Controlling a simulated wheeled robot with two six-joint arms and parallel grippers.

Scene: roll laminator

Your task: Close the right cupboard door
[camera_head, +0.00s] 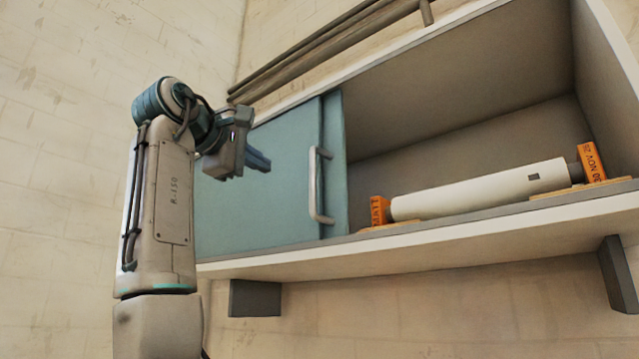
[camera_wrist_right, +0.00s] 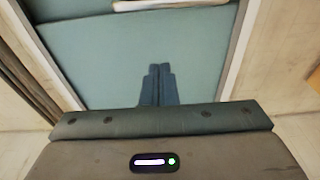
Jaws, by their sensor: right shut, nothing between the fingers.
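The wall cupboard (camera_head: 400,236) has teal sliding doors. The right part of the cupboard stands open. My right gripper (camera_head: 262,161) is shut and empty, in front of the front door and left of the handle. In the right wrist view its fingers (camera_wrist_right: 159,85) point at the teal panel (camera_wrist_right: 110,60), with the handle (camera_wrist_right: 170,4) at the top edge. I cannot tell whether they touch.
Inside the open part lies a white roll (camera_head: 480,188) between orange end blocks (camera_head: 379,211) on the cupboard floor. The space beneath the cupboard looks clear.

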